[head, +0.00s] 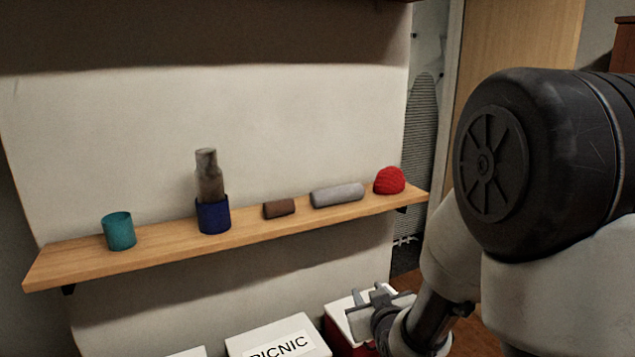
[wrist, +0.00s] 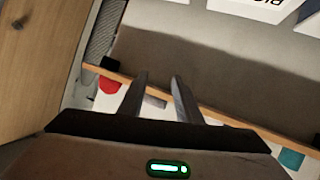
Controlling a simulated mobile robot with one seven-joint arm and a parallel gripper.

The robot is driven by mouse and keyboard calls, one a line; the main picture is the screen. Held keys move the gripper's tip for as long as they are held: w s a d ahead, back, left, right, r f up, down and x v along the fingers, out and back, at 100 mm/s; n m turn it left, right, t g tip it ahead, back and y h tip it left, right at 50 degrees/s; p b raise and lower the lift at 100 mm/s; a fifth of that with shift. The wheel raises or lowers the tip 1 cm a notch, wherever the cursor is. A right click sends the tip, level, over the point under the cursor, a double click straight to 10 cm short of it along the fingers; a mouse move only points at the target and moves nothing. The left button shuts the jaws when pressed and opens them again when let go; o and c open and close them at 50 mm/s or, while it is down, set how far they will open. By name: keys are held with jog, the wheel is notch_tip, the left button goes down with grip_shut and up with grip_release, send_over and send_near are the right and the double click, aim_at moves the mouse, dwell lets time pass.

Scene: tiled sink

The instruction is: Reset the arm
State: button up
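My gripper (head: 368,292) is low at the right in the head view, below the shelf's right part and in front of a red and white box. In the wrist view its two fingers (wrist: 159,76) stand apart with nothing between them, so it is open and empty. My arm comes in from the right side of the head view, bent, with a large dark joint in the foreground that hides what is behind it.
A wooden shelf (head: 160,255) holds a teal cup (head: 119,232), a blue cup (head: 213,217) with a grey-brown bottle (head: 208,175), a brown block (head: 279,208), a grey roll (head: 337,195) and a red dome (head: 389,181). Below stand a PICNIC box (head: 245,343) and a red-white box (head: 337,325).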

jog(key=s+d+r+m+g+p, duration=0.2)
jog(key=s+r+g+p, duration=0.2)
jog(key=s+r+p, duration=0.55)
jog(key=s+r+g, duration=0.2)
jog(key=s+r, duration=0.4)
jog(key=s, duration=0.3)
jog(key=s+d+r+m+g+h+p, duration=0.1)
jog(key=s+r+g, duration=0.1)
jog(key=s+r, duration=0.4)
jog(key=s, duration=0.3)
jog(key=shift+d+r, duration=0.15)
jog(key=shift+r, duration=0.1)
jog(key=shift+w, duration=0.1)
